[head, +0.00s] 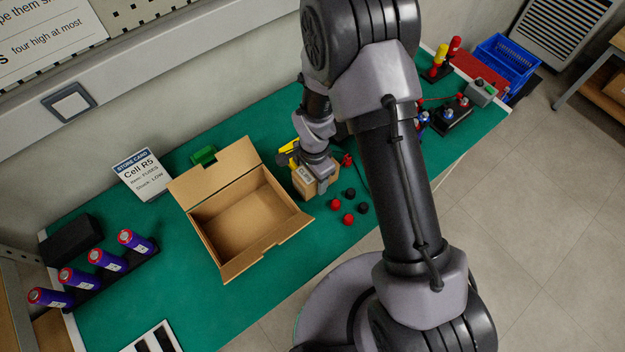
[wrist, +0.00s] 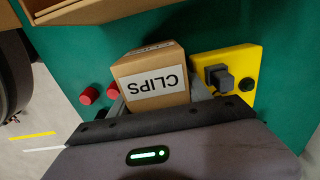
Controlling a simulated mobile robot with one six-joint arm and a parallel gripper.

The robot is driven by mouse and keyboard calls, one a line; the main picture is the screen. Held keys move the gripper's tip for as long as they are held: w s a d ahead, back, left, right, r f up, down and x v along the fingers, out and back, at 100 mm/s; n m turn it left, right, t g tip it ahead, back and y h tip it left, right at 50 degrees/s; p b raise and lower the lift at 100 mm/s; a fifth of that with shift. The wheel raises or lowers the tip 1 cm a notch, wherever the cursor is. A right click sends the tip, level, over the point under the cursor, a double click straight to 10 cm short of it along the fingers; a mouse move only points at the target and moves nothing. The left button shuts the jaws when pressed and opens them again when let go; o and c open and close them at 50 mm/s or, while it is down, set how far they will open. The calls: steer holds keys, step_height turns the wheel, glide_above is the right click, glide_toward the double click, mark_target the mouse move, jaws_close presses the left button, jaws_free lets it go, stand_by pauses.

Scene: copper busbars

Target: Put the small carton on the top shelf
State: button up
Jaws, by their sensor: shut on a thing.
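The small carton (head: 306,181) is a brown box on the green bench, just right of the large open box. In the wrist view the carton (wrist: 155,80) shows a white "CLIPS" label and sits between my jaws. My gripper (head: 317,178) is shut on it, coming down from above in the head view. I cannot tell whether the carton still touches the bench. A shelf unit (head: 22,255) shows only in part at the left edge; I cannot make out its top shelf.
The large open carton (head: 243,215) stands close left of my gripper. Red and black knobs (head: 348,206) lie right of it. A yellow plate with a black part (wrist: 228,78) is beside the carton. Blue cylinders (head: 100,258) stand in a rack at left. A blue crate (head: 505,62) is far right.

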steer(key=shift+f, duration=0.8)
steer(key=shift+f, duration=0.1)
steer(key=shift+f+b, duration=0.15)
steer(key=shift+b, duration=0.15)
steer(key=o, duration=1.3)
